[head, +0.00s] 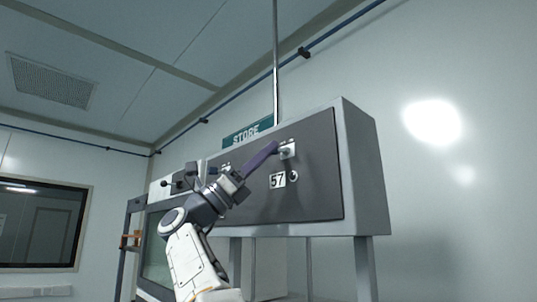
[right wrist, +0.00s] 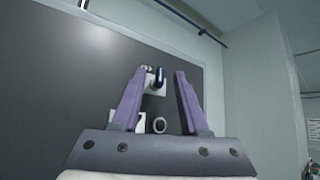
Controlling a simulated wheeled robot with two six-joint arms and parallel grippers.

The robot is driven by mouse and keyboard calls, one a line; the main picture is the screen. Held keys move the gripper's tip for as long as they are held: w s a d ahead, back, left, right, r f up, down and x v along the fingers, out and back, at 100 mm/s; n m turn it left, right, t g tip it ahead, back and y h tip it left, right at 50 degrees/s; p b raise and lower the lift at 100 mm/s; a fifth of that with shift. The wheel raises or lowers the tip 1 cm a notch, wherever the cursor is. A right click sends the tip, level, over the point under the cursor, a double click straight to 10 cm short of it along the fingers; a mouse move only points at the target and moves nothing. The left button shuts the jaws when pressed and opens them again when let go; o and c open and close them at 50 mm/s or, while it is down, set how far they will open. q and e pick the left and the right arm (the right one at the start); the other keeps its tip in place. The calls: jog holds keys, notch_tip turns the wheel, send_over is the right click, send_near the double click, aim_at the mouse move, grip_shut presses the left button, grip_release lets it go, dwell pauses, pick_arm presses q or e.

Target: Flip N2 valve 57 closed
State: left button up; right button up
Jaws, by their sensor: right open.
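The N2 valve 57 (head: 288,150) is a small pale fitting on the dark front panel of a grey cabinet, above the label "57" (head: 278,180). In the right wrist view its dark blue handle (right wrist: 160,77) stands roughly upright in front of a pale base, between the two finger lines. My right gripper (head: 272,148) has purple fingers and is at the valve in the head view, partly covering it. In the right wrist view the right gripper (right wrist: 159,73) is open, with nothing clamped. Whether a finger touches the handle cannot be told. My left gripper is not in view.
A round ring-shaped fitting (head: 294,176) sits below the valve, beside the label. Another fitting (head: 225,168) is farther left on the panel (head: 318,185). A "STORE" sign (head: 247,132) is behind the cabinet top. A glass-fronted cabinet (head: 154,255) stands at left.

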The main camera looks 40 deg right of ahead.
jog(key=b+v, duration=0.3)
jog(key=v, duration=0.6)
jog(key=shift+f, duration=0.1)
